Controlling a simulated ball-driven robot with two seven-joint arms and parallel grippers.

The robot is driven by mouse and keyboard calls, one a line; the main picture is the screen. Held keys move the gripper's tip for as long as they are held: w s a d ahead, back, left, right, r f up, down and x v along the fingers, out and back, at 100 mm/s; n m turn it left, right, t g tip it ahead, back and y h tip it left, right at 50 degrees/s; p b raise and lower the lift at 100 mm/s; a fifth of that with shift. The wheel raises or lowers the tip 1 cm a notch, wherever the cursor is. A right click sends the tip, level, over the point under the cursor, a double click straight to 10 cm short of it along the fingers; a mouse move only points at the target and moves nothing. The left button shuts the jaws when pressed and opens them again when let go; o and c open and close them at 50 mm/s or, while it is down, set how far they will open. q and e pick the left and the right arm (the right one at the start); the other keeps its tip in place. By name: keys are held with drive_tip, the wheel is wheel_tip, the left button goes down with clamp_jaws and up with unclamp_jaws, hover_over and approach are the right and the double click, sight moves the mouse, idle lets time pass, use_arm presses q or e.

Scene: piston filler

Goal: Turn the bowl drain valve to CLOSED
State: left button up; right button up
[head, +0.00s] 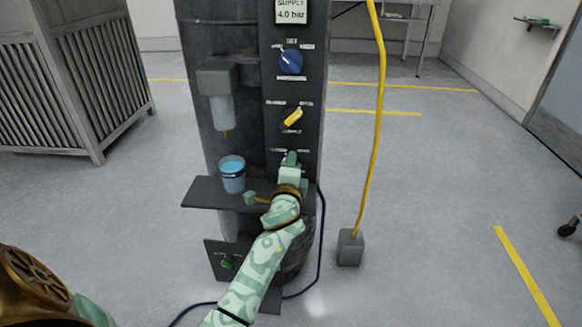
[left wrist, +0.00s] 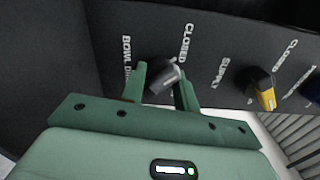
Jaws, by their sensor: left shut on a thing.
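The bowl drain valve (left wrist: 165,76) is a dark knob with a pale grey edge on the black panel. It shows between my left fingers in the left wrist view, beside a partly covered "BOWL DR..." label (left wrist: 127,55) and a "CLOSED" label (left wrist: 187,43). My left gripper (left wrist: 163,82) is shut on this knob. In the head view my left gripper (head: 290,160) reaches the lower part of the control panel and hides the knob. The knob's exact setting is hard to tell. My right gripper does not show.
Above on the panel are a yellow supply knob (head: 293,117) and a blue knob (head: 290,62). A cup of blue liquid (head: 232,174) stands on the dark shelf (head: 200,192), left of my gripper. A yellow hose (head: 377,120) hangs to the right. A green knob (head: 227,265) sits lower left.

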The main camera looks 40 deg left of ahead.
use_arm(q)
drive_tip(key=shift+f, duration=0.2)
idle(0.3)
drive_tip(key=o, duration=1)
drive_tip(key=shift+r, duration=0.1)
drive_tip(key=shift+s, duration=0.15)
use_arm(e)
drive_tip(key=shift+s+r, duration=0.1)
